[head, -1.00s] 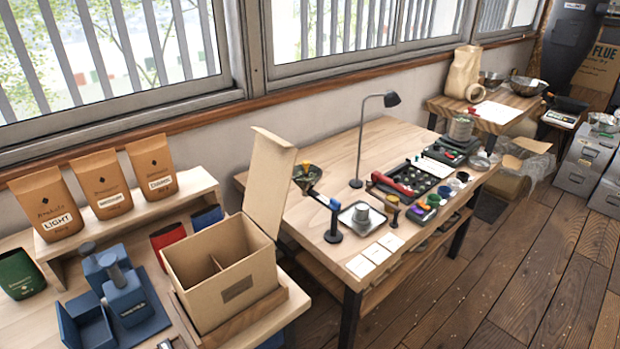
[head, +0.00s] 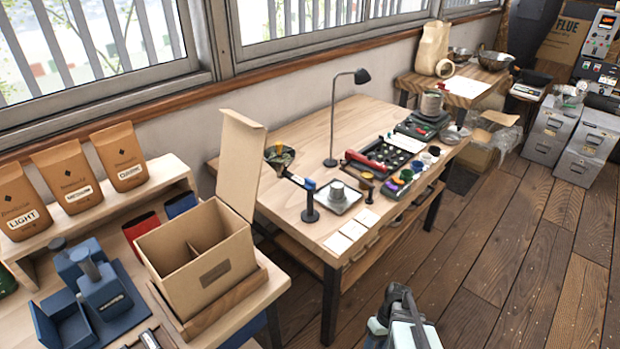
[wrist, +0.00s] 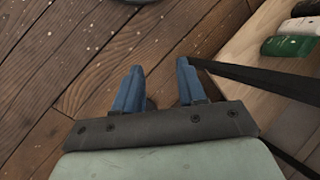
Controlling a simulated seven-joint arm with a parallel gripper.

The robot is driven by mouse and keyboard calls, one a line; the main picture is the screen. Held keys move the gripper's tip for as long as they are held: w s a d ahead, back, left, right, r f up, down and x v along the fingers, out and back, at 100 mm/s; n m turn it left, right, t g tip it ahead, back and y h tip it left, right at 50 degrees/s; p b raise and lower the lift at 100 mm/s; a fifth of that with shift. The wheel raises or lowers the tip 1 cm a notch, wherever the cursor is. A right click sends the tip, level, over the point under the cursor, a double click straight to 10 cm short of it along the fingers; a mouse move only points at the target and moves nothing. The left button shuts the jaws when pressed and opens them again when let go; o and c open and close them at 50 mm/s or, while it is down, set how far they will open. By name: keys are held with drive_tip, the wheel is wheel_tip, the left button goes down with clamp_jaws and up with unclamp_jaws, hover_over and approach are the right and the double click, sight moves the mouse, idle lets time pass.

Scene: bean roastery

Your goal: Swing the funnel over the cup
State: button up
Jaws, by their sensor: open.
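The funnel (head: 279,156) sits at the end of a swing arm (head: 296,180) on a short dark post (head: 310,203) with a blue knob, at the left part of the wooden table. The funnel points away to the left of the post. My gripper (wrist: 158,88) is open and empty, pointing at the floor in the wrist view. In the head view my arm shows at the bottom, well in front of the table; its fingertips cannot be made out there.
A cardboard box (head: 197,262) with a raised flap stands left of the funnel. A desk lamp (head: 334,120) rises behind the cup. White cards (head: 352,230) lie at the table's front edge. The wooden floor (head: 480,260) right of the table is clear.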

drive_tip(key=w+d+r+n+t+y, duration=0.1)
drive_tip(key=w+d+r+n+t, duration=0.3)
drive_tip(key=w+r, duration=0.7)
drive_tip(key=w+d+r+n+g+y, duration=0.1)
drive_tip(key=w+d+r+n, duration=0.1)
drive_tip(key=w+d+r, duration=0.75)
drive_tip(key=t+h, duration=0.1)
drive_tip(key=h, duration=0.4)
approach(310, 180)
wheel_tip(310, 180, down, 9)
drive_tip(key=shift+s+a+r, duration=0.1)
drive_tip(key=shift+s+r, duration=0.05)
clamp_jaws()
